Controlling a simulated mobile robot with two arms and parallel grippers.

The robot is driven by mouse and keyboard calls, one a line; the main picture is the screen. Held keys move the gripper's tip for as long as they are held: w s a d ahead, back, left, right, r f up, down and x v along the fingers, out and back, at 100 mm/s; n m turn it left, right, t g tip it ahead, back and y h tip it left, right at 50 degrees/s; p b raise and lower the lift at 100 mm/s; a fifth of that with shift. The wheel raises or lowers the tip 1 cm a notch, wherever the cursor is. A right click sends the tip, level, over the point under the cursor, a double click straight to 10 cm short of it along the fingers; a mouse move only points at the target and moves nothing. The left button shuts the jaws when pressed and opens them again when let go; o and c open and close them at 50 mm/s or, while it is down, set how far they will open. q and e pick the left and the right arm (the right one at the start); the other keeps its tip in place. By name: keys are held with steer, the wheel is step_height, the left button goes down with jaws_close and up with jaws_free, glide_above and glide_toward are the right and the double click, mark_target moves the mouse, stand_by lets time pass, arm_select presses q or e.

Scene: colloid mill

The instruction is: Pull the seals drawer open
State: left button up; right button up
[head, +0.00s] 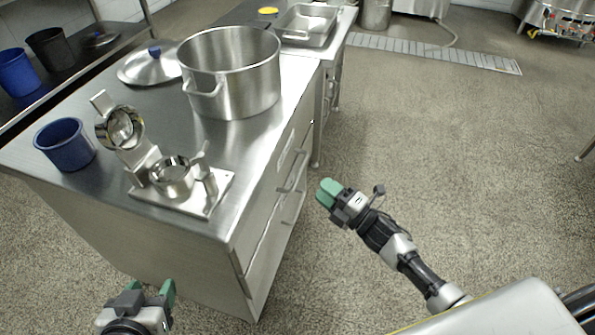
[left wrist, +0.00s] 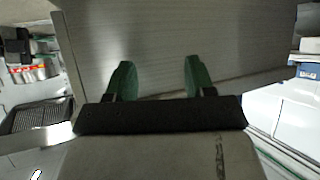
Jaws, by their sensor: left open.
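The steel cabinet (head: 262,262) has drawer fronts on its right-hand side. An upper bar handle (head: 293,172) and a lower bar handle (head: 294,208) stick out there. The fronts look flush, and I cannot read which drawer is the seals drawer. My right gripper (head: 327,192) is in the air to the right of the handles, apart from them in the picture. Its green fingers lie close together, and any gap is unclear. My left gripper (head: 152,290) is open and empty near the cabinet's near end. In the left wrist view its fingers (left wrist: 160,78) face a plain grey panel (left wrist: 170,40).
On the worktop stand a large pot (head: 235,85), a lid (head: 150,66), a blue cup (head: 65,145) and a hinged steel clamp fitting (head: 172,178) on a plate. A tray (head: 306,24) is at the far end. The floor (head: 450,150) right of the cabinet is clear.

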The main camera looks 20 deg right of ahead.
mark_target(300, 169)
arm_select(q)
steer(key=shift+w+d+r+t+h+b, duration=0.25)
steer(key=shift+w+r+t, duration=0.15)
steer(key=shift+r+t, duration=0.25)
steer(key=shift+w+d+r+t+h+b, duration=0.2)
steer(key=shift+w+r+t, duration=0.25)
steer(key=shift+r+t, duration=0.15)
steer(key=shift+w+d+r+t+h+b, duration=0.15)
steer(key=shift+w+d+r+t+h, duration=0.2)
steer(key=shift+r+t, duration=0.3)
arm_select(e)
steer(key=shift+x, duration=4.35)
arm_select(q)
steer(key=shift+a, duration=0.15)
arm_select(e)
jaws_close()
steer(key=shift+f, duration=0.1)
